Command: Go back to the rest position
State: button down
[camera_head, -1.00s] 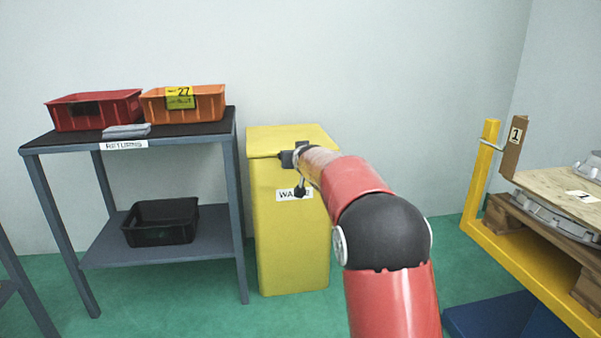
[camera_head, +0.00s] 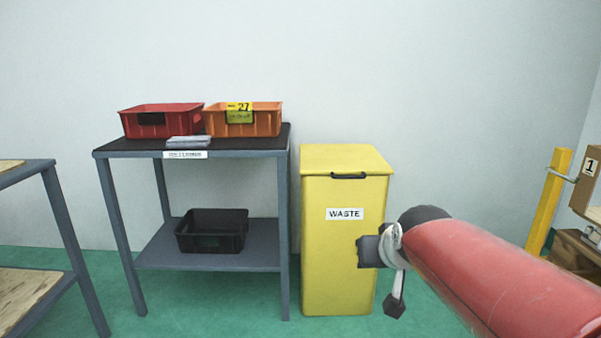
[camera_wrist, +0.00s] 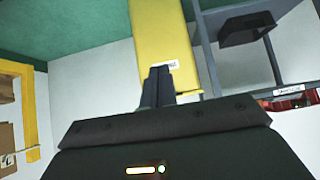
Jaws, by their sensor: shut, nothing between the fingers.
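My arm reaches in from the lower right of the head view. My gripper (camera_head: 368,251) is in front of the yellow waste bin (camera_head: 329,265), at the bin's lower right side in that view. In the wrist view the fingers of my gripper (camera_wrist: 160,74) are together with nothing between them. The yellow bin (camera_wrist: 158,33) shows beyond the fingertips there. I cannot tell the exact gap between gripper and bin. The bin's lid (camera_head: 345,158) is down.
A grey returns table (camera_head: 225,154) bears a red bin (camera_head: 160,122), an orange bin (camera_head: 243,121) and a grey item (camera_head: 188,142). A black tray (camera_head: 212,231) is on its lower shelf. Another table (camera_head: 62,215) stands at left, a yellow post (camera_head: 548,203) at right. Green floor shows between.

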jog(key=s+f+g+p, duration=0.15)
jog(key=s+f, duration=0.25)
jog(key=s, duration=0.6)
jog(key=s+f+g, duration=0.2)
jog(key=s+f, duration=0.1)
jog(key=s, duration=0.8)
notch_tip(320, 180, up, 11)
jog(key=p, duration=1.1)
jog(key=shift+w+d, duration=0.25)
jog(key=shift+w, duration=0.15)
